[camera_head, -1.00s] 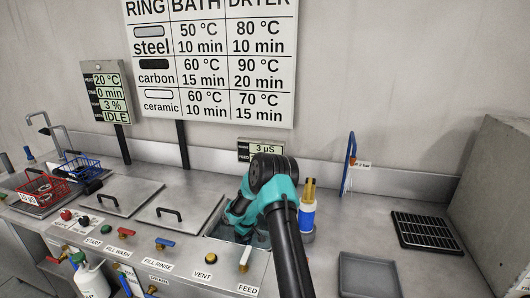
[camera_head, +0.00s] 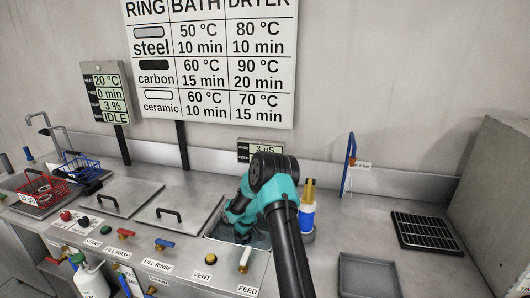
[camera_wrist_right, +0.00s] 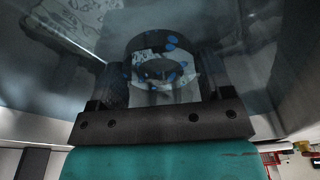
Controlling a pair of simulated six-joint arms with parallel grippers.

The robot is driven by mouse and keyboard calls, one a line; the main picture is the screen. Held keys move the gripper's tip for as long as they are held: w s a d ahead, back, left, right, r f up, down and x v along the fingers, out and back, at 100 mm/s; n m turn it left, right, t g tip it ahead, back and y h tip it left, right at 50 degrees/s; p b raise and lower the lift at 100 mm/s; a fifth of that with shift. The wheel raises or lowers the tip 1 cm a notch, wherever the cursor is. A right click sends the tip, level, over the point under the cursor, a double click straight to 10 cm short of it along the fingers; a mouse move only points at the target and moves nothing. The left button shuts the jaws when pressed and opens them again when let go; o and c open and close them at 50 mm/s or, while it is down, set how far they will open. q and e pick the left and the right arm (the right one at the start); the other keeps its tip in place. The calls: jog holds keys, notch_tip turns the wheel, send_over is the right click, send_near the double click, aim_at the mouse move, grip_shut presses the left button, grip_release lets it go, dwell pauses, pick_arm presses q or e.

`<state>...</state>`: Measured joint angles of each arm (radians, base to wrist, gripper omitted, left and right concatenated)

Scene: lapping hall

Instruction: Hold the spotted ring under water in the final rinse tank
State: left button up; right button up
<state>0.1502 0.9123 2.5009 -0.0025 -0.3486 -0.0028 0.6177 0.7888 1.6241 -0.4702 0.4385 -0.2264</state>
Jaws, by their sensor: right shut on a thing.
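My right gripper (camera_wrist_right: 162,82) is shut on the spotted ring (camera_wrist_right: 150,44), a dark ring with blue spots, seen between its two fingers in the right wrist view. In the head view my right arm reaches down into the open rinse tank (camera_head: 262,241), with the teal wrist at the tank opening. The fingers and the ring are hidden there by the arm and the tank. The wrist view shows grey metal tank walls around the ring; I cannot tell from it exactly where the water surface lies. My left gripper is not in view.
A blue and white bottle (camera_head: 307,215) stands just right of the tank. Two lidded tanks (camera_head: 178,212) lie to the left, with red (camera_head: 42,188) and blue (camera_head: 82,167) baskets beyond. A grey tray (camera_head: 369,277) and black grate (camera_head: 427,232) are to the right. Valve handles line the front.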

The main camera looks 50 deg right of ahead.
notch_tip(320, 180, up, 14)
dwell(1.4)
dwell(1.1)
